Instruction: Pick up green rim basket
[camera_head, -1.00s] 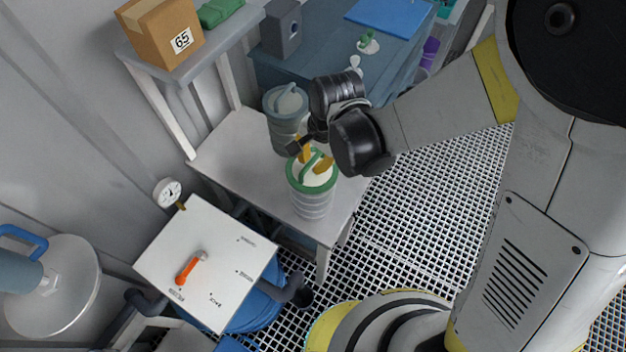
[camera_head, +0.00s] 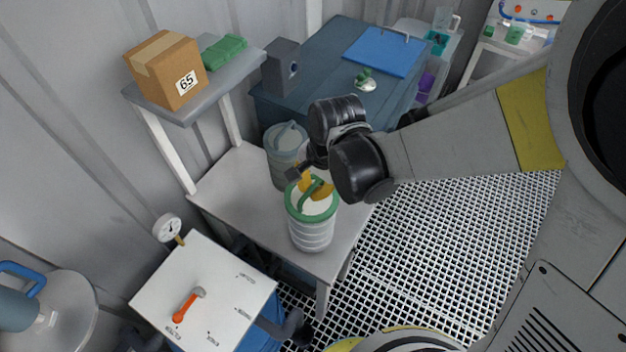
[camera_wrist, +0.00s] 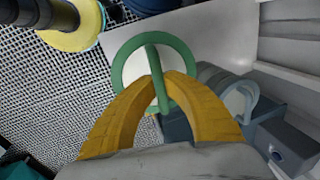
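The green rim basket (camera_head: 311,232) is a pale ribbed vessel with a green rim and a green arched handle. It stands upright on the light table, near its front right corner. My gripper (camera_head: 313,187) is over its top with yellow fingers on either side of the handle. In the wrist view, the fingertips of my gripper (camera_wrist: 161,77) meet the handle from both sides, and the basket's green rim (camera_wrist: 125,62) circles beyond them. The gripper looks shut on the handle. The lower basket is hidden in the wrist view.
A grey-blue rim basket (camera_head: 282,160) stands close behind, on the same light table (camera_head: 228,196). A blue cabinet (camera_head: 330,60) is behind. A shelf with a cardboard box (camera_head: 167,70) is at the back left. A white panel with an orange handle (camera_head: 187,304) is at front left.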

